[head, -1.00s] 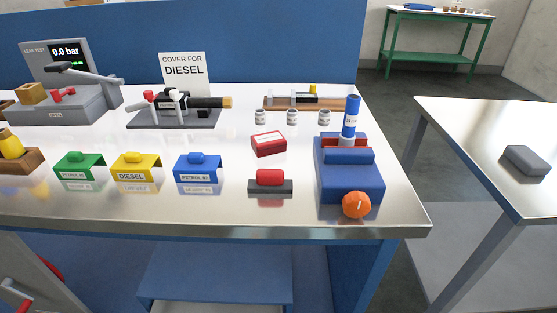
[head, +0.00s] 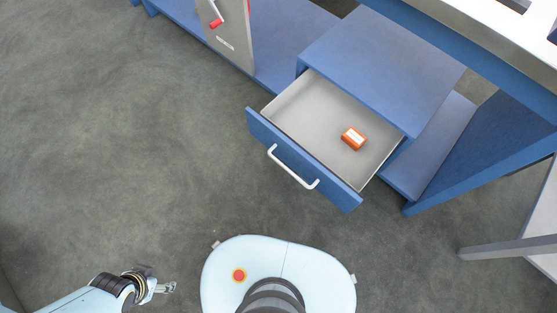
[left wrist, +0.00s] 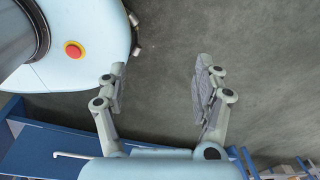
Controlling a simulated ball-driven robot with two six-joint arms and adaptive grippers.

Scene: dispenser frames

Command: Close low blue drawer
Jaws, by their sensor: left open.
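The low blue drawer (head: 262,128) stands pulled out of its blue cabinet (head: 385,60) under the bench in the head view. Its front carries a white bar handle (head: 292,168). An orange box with a white label (head: 353,138) lies inside on the grey drawer floor. My left gripper (head: 172,287) is low at the left, apart from the drawer and to the left of my base. In the left wrist view my left gripper (left wrist: 160,85) is open with nothing between its fingers. Part of the white handle (left wrist: 75,155) shows at lower left there. My right gripper is out of view.
A grey panel with a red-gripped crank (head: 228,35) stands left of the cabinet. A blue bench leg (head: 480,165) and a grey table leg (head: 500,248) stand at the right. The grey floor (head: 120,140) in front and left of the drawer is clear.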

